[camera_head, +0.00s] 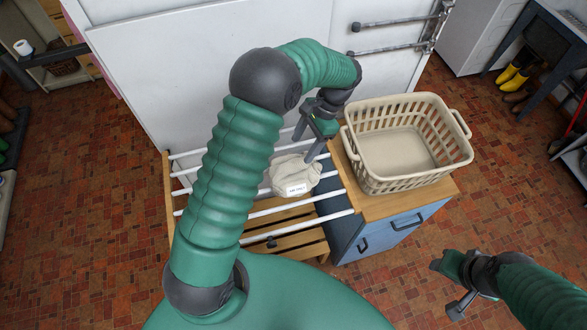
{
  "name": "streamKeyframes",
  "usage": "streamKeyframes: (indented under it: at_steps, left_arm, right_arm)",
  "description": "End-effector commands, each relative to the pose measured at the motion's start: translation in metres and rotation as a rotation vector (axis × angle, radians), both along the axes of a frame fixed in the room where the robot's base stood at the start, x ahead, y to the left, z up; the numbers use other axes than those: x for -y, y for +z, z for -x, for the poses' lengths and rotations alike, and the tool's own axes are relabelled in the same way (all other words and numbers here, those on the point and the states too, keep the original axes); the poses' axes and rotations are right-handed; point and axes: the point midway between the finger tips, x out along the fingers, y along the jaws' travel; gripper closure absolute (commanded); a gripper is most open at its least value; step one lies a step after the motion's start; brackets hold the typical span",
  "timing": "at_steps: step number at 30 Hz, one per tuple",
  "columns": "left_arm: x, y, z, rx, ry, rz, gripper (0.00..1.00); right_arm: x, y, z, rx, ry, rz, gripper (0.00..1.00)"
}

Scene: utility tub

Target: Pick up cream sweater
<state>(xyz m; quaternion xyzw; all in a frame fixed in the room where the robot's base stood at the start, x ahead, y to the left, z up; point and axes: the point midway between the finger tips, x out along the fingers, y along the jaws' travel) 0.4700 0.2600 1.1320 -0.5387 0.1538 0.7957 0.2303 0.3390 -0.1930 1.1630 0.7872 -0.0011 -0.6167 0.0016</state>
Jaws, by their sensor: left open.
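A small cream cloth bundle (294,176), the cream sweater by its colour, lies crumpled on the white bars of a drying rack (270,212). A small white label with dark print shows on its front. My left gripper (312,146) is open just above and to the right of the cloth, its fingers pointing down. One finger reaches close to the cloth's upper right edge; I cannot tell if it touches.
A beige laundry basket (400,183) stands empty on a wooden-topped blue cabinet (388,236), right of the rack. A white panel rises behind the rack. Yellow boots (514,77) stand under a dark table at the far right.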

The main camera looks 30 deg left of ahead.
Motion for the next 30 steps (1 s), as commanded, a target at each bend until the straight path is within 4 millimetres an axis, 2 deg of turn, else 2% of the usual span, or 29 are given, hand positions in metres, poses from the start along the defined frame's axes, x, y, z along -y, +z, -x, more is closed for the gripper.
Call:
streamKeyframes:
  at_steps: [3,8,11,15,22,30]
  left_arm:
    - [-0.003,-0.02,0.005,-0.005,-0.001,0.001,0.38]
    - [-0.008,-0.033,0.011,-0.005,0.0,0.0,0.38]
    - [-0.013,-0.047,0.02,-0.007,0.001,0.002,0.38]
    - [-0.017,-0.069,0.026,0.0,0.0,0.001,0.38]
    - [-0.018,-0.076,0.025,0.0,-0.001,0.0,0.38]
    - [-0.018,-0.076,0.024,0.001,0.0,0.0,0.72]
  right_arm:
    - [0.0,0.007,0.0,0.0,0.0,0.0,0.54]
    - [0.0,0.017,0.0,0.0,0.0,0.0,0.54]
    - [0.0,0.032,0.0,0.0,0.0,0.0,0.54]
    - [0.0,0.037,0.0,0.001,0.0,0.0,0.54]
    - [0.0,0.035,0.0,0.0,0.0,0.0,0.54]
    - [0.0,0.035,0.0,0.0,0.0,0.0,0.54]
